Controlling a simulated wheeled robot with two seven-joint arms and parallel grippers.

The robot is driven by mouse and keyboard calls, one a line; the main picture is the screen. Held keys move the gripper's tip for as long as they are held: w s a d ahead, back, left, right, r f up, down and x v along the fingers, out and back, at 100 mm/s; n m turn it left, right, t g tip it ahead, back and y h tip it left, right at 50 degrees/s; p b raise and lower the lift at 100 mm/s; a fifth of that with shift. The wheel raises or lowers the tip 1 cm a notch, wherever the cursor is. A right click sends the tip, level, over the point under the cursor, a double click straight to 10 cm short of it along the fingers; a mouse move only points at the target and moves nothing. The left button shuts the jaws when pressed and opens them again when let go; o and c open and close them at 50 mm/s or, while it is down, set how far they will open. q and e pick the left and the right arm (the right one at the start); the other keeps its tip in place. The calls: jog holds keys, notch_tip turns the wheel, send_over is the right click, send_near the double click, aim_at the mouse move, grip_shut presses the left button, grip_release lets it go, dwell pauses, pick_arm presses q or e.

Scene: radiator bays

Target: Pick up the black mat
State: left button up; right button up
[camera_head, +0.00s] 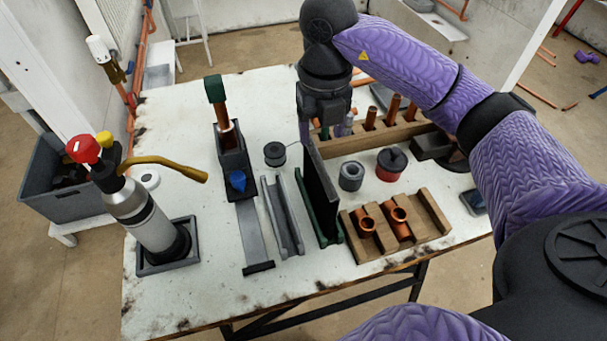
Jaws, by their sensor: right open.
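The black mat (321,192) stands upright on its long edge in a green holder (332,236) near the middle of the table. My right gripper (322,132) points down over the far end of the mat, its arm coming in from the right. The right gripper is open. Its fingertips are partly hidden, and I cannot tell whether the mat's far top edge lies between them or whether they touch it. My left gripper is not in view.
Left of the mat are a grey channel (282,215) and a torch (147,215) in a tray. Right of it stand a wooden block with copper fittings (430,213), a grey roll (351,176) and a red-black tin (391,165). The table's (205,305) front left is clear.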

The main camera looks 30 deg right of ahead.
aim_at(320, 166)
jog(key=f, duration=0.3)
jog(key=s+f+b, duration=0.1)
jog(key=f, duration=0.1)
jog(key=f+b, duration=0.1)
jog(key=f, duration=0.2)
jog(key=shift+s+a+f, duration=0.2)
jog(key=shift+a+f, duration=0.1)
jog(key=shift+a, duration=0.05)
jog(key=shift+f+b, duration=0.35)
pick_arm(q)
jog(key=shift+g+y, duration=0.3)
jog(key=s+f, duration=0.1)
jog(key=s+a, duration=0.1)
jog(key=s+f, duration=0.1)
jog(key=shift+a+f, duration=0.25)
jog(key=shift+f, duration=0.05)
pick_arm(e)
jog(key=shift+c, duration=0.7)
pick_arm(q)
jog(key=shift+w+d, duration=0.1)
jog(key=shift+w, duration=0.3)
pick_arm(e)
grip_shut()
